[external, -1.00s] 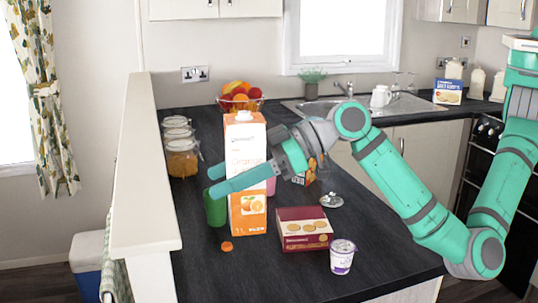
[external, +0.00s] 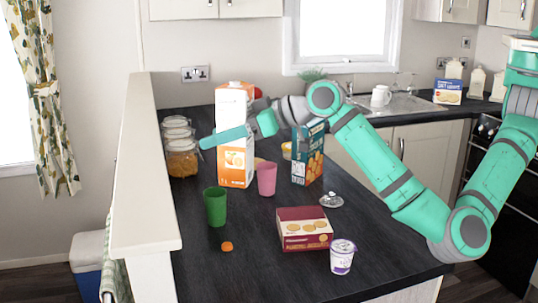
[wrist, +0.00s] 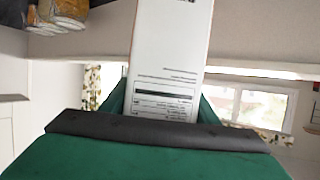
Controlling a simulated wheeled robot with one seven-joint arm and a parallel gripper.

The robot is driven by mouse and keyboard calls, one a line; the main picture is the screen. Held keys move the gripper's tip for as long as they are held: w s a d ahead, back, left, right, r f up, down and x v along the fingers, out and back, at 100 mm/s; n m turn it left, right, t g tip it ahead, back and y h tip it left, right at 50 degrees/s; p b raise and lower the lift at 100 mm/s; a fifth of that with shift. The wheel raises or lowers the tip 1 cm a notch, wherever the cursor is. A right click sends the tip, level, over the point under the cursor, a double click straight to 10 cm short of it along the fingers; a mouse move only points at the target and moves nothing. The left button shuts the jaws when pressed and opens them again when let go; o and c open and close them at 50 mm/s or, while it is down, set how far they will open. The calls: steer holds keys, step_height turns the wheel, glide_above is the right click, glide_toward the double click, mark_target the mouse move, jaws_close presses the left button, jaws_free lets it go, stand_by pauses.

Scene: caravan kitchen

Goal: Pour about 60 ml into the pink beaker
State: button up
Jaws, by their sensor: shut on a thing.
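My gripper (external: 228,138) is shut on a tall orange juice carton (external: 236,168), with teal fingers across its middle. The carton is upright and untipped; I cannot tell whether its base is clear of the worktop. Its white printed side (wrist: 168,55) fills the middle of the wrist view. The pink beaker (external: 266,179) stands upright on the worktop, just right of the carton's lower end. Its contents cannot be seen. A green beaker (external: 215,206) stands nearer the camera, to the left.
A small orange cap-like piece (external: 227,246) lies in front of the green beaker. A teal-and-orange box (external: 307,155) stands right of the pink beaker. A biscuit box (external: 304,229) and a yogurt pot (external: 342,256) are nearer. Glass jars (external: 182,157) stand left. The left front worktop is mostly clear.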

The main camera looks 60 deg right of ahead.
steer(key=w+d+m+h, duration=0.2)
steer(key=w+d+h, duration=0.1)
steer(key=d, duration=0.5)
steer(key=w+d+m+h, duration=0.2)
steer(key=w+d, duration=0.1)
steer(key=d, duration=0.5)
step_height(320, 180, down, 14)
steer(key=shift+s+a+m, duration=0.1)
steer(key=shift+a+m, duration=0.05)
steer(key=shift+m, duration=0.25)
